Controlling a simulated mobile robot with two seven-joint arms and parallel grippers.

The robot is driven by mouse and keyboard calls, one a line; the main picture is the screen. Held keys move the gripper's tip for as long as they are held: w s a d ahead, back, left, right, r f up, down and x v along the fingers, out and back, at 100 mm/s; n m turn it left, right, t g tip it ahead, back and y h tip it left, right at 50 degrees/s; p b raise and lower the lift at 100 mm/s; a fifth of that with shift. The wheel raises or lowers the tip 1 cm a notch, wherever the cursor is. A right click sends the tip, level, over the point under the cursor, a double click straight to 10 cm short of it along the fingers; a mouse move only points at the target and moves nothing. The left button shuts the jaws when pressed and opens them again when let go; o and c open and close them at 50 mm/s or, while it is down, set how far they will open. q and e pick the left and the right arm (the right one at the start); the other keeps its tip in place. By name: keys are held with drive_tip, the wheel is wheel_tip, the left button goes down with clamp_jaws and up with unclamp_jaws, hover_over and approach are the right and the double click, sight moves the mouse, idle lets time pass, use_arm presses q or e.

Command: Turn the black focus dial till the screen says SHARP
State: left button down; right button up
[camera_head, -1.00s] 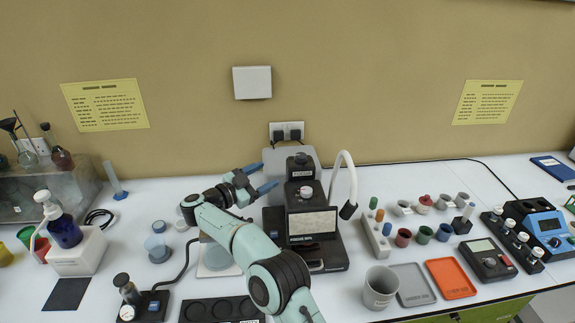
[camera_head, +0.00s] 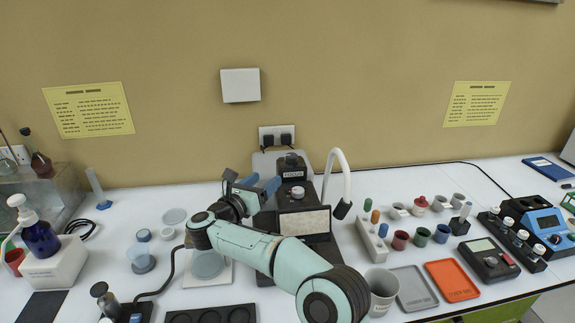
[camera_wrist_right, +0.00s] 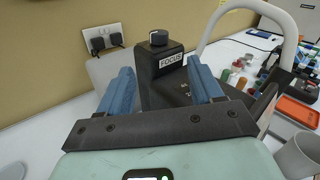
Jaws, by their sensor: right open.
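The black focus dial (camera_head: 291,157) is a small round knob on top of a dark instrument (camera_head: 268,222). It also shows in the right wrist view (camera_wrist_right: 158,38), above a white FOCUS label (camera_wrist_right: 171,60). My right gripper (camera_head: 262,183) is open and empty, left of and nearer than the dial. In the right wrist view, its two blue fingers (camera_wrist_right: 161,75) stand apart, with the dial beyond and above the gap, not touched. A pale panel (camera_head: 304,221) on the instrument's front may be the screen; I can read no text on it. My left gripper is not in view.
A white curved lamp arm (camera_head: 345,178) rises just right of the instrument. A pump bottle (camera_head: 40,238) is at the left. Wall sockets (camera_head: 276,137) are behind.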

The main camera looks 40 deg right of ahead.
sight(289, 159)
drive_tip(key=shift+m, duration=0.9)
drive_tip(key=p+x, duration=0.1)
drive_tip(key=x, duration=0.3)
drive_tip(key=p+x, duration=0.2)
drive_tip(key=x, duration=0.2)
drive_tip(key=r+p+x, duration=0.1)
drive_tip(key=p+x, duration=0.1)
drive_tip(key=x, duration=0.2)
drive_tip(key=shift+w, duration=0.1)
drive_tip(key=shift+w+d+f, duration=0.2)
drive_tip(key=shift+w+d, duration=0.05)
drive_tip(key=shift+d, duration=0.2)
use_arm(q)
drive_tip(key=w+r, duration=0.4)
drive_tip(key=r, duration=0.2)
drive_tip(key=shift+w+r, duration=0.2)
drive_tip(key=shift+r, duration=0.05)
use_arm(e)
drive_tip(key=shift+d, duration=0.1)
drive_tip(key=shift+s, duration=0.1)
